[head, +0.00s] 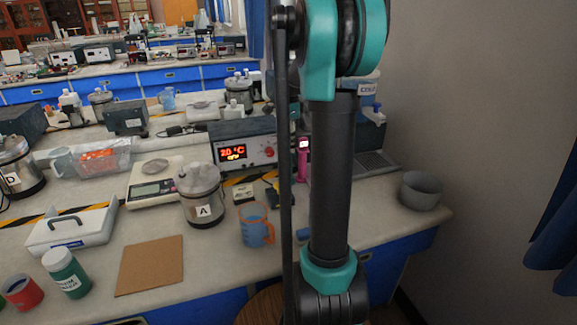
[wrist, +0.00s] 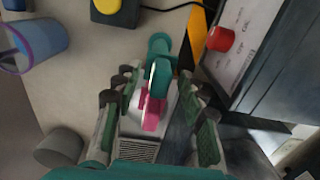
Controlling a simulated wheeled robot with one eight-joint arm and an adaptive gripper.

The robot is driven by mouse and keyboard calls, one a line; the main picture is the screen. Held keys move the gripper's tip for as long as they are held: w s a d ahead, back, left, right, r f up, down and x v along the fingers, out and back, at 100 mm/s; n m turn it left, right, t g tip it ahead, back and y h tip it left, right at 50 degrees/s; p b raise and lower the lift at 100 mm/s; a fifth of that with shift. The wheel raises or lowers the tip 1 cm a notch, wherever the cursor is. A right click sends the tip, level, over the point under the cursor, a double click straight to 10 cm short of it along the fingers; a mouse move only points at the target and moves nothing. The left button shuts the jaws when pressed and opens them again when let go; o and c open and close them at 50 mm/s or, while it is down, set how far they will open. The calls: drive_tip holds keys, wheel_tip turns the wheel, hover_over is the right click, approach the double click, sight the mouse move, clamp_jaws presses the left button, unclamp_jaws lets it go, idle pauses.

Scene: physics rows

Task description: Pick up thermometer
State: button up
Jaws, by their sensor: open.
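The thermometer (head: 303,162) is a slim pink upright device with a small pale display near its top, on the bench just left of my arm in the head view. In the wrist view a pink and white body (wrist: 153,120), which looks like the thermometer, shows between the fingers of my gripper (wrist: 160,88). My gripper is open, with fingers on both sides of it. I cannot tell whether they touch it. Teal parts overlap it there, and I cannot tell what they belong to. My gripper is hidden in the head view.
A controller box with a red display (head: 240,150) stands left of the thermometer, and its red knob (wrist: 221,39) shows in the wrist view. A blue jug (head: 257,228) stands in front. A grey bowl (head: 421,190) sits at the right. A brown board (head: 150,265) lies front left.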

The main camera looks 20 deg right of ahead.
clamp_jaws()
drive_tip(key=shift+r, duration=0.1)
idle(0.3)
